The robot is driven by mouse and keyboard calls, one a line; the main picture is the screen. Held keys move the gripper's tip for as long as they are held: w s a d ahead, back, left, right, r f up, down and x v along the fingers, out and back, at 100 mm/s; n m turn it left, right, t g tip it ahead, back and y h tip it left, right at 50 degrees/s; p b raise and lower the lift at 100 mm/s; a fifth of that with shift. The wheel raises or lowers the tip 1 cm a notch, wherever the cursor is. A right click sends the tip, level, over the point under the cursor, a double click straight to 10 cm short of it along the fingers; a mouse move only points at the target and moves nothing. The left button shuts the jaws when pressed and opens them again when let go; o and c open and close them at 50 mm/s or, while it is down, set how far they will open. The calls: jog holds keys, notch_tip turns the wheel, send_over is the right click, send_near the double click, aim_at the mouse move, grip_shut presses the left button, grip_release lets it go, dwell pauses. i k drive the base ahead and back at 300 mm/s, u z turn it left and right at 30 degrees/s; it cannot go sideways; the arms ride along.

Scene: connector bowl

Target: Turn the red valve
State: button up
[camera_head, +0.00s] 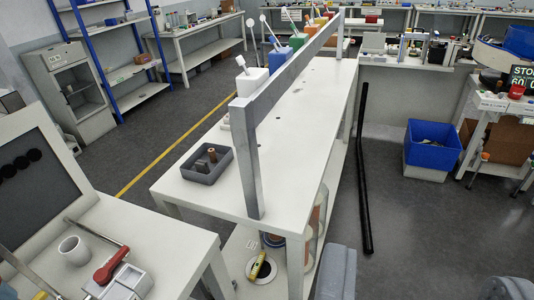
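A red lever-like handle (111,266), the only red valve-like part I can make out, sits on the white table (170,265) at the lower left. It lies aslant, its wider round end toward the lower left. It is beside or on a small pale grey block (126,283); I cannot tell how they join. A thin metal rod (92,231) runs up to its upper end. My gripper is not visible in this view, and nothing is seen touching the red handle.
A white cup (74,250) and a dark panel (28,160) are near the handle. A long white table (290,150) with a grey beam frame (251,170) and dark tray (207,166) stands centrally. Open floor lies at right.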

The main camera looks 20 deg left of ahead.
aim_at(102, 275)
jog(key=u, duration=0.2)
jog(key=i, duration=0.85)
jog(key=u, duration=0.25)
